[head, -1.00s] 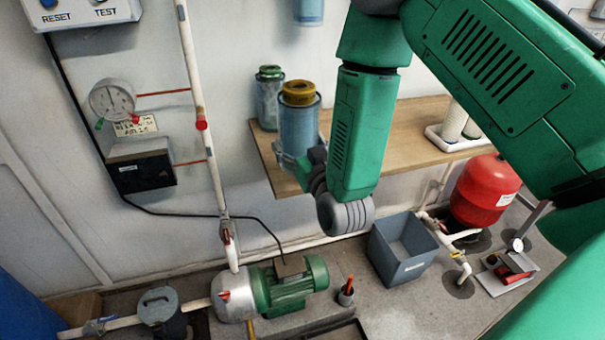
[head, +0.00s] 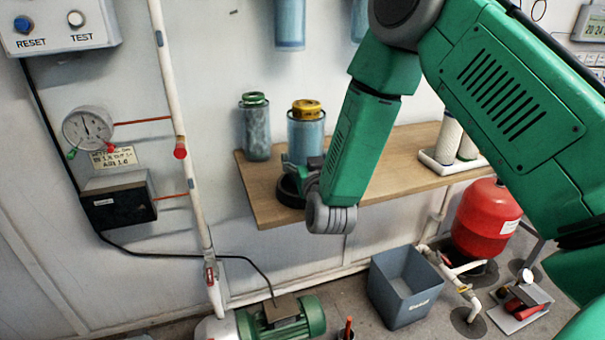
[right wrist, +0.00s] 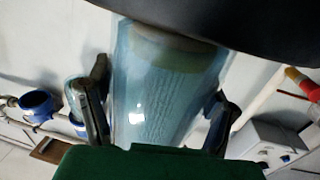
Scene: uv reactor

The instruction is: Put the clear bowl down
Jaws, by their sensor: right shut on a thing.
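The clear bowl (head: 306,140) is a bluish see-through cylinder with an amber ring at its top. It is upright over the left part of the wooden shelf (head: 400,160), to the right of a green-topped clear jar (head: 256,132). My right gripper (head: 308,172) is shut on the bowl from the front. In the right wrist view the bowl (right wrist: 165,95) fills the space between the two dark fingers. The bowl's bottom is hidden, so I cannot tell whether it touches the shelf. My left gripper is not in view.
A dark ring-shaped thing (head: 290,190) shows by the gripper at the shelf's front edge. White cartridges stand in a tray (head: 440,165) at the shelf's right. Blue cylinders (head: 290,22) hang above. A grey bin (head: 405,290) and red tank (head: 487,222) stand below.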

